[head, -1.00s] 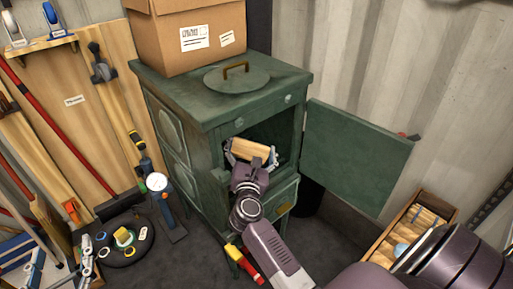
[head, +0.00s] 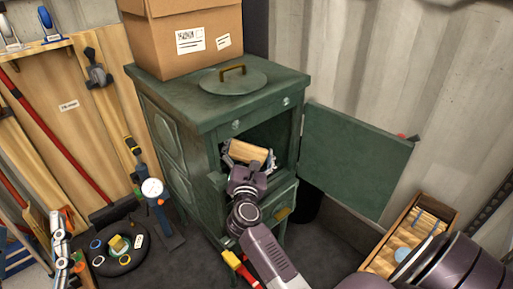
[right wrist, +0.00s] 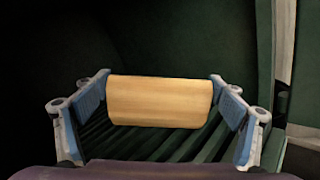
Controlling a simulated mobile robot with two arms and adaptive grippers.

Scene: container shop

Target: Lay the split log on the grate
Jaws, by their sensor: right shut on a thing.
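The split log (head: 248,153) is a pale, short block of wood inside the open firebox of the green stove (head: 165,130). My right gripper (head: 249,160) reaches in through the stove's front opening and is shut on the log. In the right wrist view the log (right wrist: 160,102) lies crosswise between the two blue finger pads, one at each end. The grate (right wrist: 130,148) shows as dark green slats below and behind the log. I cannot tell whether the log touches the slats.
The stove door (head: 355,160) stands swung open to the right. A cardboard box (head: 188,15) and a round lid (head: 234,82) sit on the stove top. A wooden crate (head: 440,203) is at lower right. Loose tools stand at lower left, by a round black tray (head: 118,265).

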